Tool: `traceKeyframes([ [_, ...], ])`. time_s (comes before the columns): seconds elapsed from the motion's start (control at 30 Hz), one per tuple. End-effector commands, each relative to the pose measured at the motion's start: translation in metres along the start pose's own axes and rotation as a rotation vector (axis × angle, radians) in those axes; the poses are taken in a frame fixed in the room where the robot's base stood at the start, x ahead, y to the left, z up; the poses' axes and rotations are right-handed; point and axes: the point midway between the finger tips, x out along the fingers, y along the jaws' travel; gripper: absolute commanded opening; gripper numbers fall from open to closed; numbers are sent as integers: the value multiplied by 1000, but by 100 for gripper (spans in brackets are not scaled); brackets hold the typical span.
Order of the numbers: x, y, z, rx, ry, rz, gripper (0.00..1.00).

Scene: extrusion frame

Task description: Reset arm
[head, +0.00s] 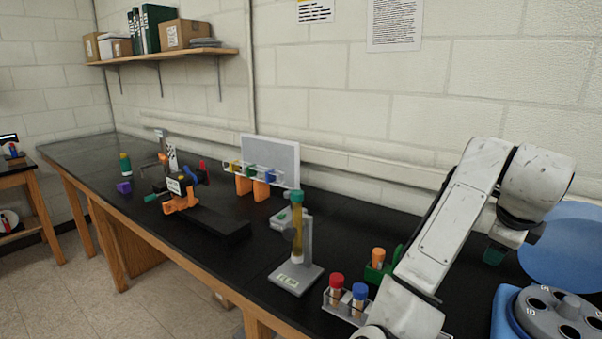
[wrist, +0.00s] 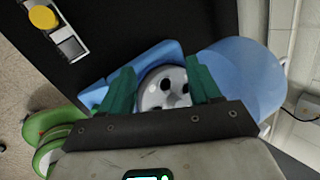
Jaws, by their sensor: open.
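My arm reaches across the right side in the head view and bends down at the wrist. One green fingertip of my gripper (head: 495,254) shows below the wrist there. In the wrist view both green fingers of my gripper (wrist: 161,82) stand apart with nothing held between them. Beyond them is the blue centrifuge (head: 508,322) with its round rotor (wrist: 166,88), which has dark holes. Its rounded blue lid (head: 567,250) stands open. In the wrist view the lid (wrist: 245,75) is at the right. The height of my fingertips above the rotor is hard to tell.
A clear rack (head: 345,305) with red-capped and blue-capped tubes stands close to my arm. A green holder (head: 375,272) with an orange-capped tube is beside it. A grey stand (head: 297,278) holds a yellowish tube. Another tube rack (head: 254,175) stands farther back. The black bench front edge runs left.

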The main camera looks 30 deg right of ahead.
Motion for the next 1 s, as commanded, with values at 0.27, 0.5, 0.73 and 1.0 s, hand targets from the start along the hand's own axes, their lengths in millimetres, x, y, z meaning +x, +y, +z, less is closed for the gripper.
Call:
traceKeyframes([
  [0.27, 33, 55, 27, -731, 10, -140, 62],
  [0.5, 59, 138, 51, -1387, -49, -203, 62],
  [0.73, 78, 251, 54, -1997, -203, -237, 62],
  [1.0, 78, 372, 28, -2497, -466, -280, 62],
])
